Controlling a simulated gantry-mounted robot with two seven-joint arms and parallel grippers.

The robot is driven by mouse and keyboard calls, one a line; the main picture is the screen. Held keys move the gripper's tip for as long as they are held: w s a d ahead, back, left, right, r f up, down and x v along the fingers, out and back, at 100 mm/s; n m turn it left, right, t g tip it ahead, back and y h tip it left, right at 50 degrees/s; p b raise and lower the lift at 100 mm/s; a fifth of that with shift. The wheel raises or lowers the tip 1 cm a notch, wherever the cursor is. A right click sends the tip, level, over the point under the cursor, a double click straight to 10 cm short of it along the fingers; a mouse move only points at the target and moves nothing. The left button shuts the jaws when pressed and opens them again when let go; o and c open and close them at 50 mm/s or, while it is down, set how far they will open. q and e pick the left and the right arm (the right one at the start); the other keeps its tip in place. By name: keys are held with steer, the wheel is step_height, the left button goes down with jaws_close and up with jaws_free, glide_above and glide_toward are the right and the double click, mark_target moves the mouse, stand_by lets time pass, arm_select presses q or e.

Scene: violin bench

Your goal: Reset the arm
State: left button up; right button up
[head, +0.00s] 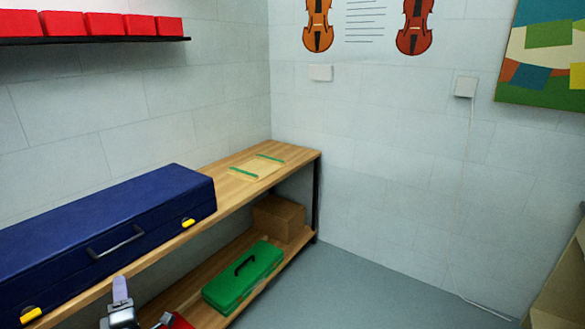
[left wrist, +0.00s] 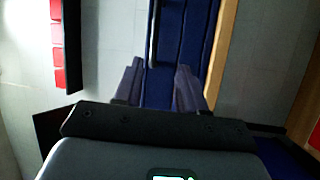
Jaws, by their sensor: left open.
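My left gripper (head: 138,304) shows at the bottom edge of the head view, in front of the blue case on the bench. Only part of it is in frame. In the left wrist view its two dark fingers (left wrist: 158,82) stand apart with nothing between them, and the blue case (left wrist: 176,30) lies beyond them. My right gripper is in neither view.
The blue case (head: 110,240) with yellow latches lies closed on the wooden bench (head: 222,198). Green strips (head: 243,174) lie at the bench's far end. A green toolbox (head: 243,278) and a cardboard box (head: 279,218) sit on the lower shelf. Red bins (head: 103,25) line a wall shelf.

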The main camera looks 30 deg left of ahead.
arm_select(q)
steer(key=w+d+r+m+t+h+p, duration=0.2)
steer(key=d+r+m+t+h+p, duration=0.2)
steer(key=d+r+m+p, duration=0.3)
steer(key=w+d+m+h+p, duration=0.1)
steer(key=d+m+h+p, duration=0.55)
steer(key=d, duration=0.35)
steer(key=s+d+f+m+g+h+p, duration=0.2)
steer(key=s+d+f+m+g+h, duration=0.15)
steer(key=d, duration=0.45)
steer(key=s+d+f+m+g+h+p, duration=0.25)
steer(key=d+m, duration=0.25)
steer(key=d, duration=0.3)
steer(key=s+d+f+m+g, duration=0.3)
steer(key=s+d+m+g, duration=0.15)
steer(key=s+m, duration=0.45)
step_height(320, 180, up, 38)
steer(key=a+p, duration=0.1)
steer(key=p, duration=3.6)
steer(key=shift+s+f+n+h, duration=0.15)
steer(key=shift+n+h, duration=0.15)
steer(key=shift+h, duration=0.05)
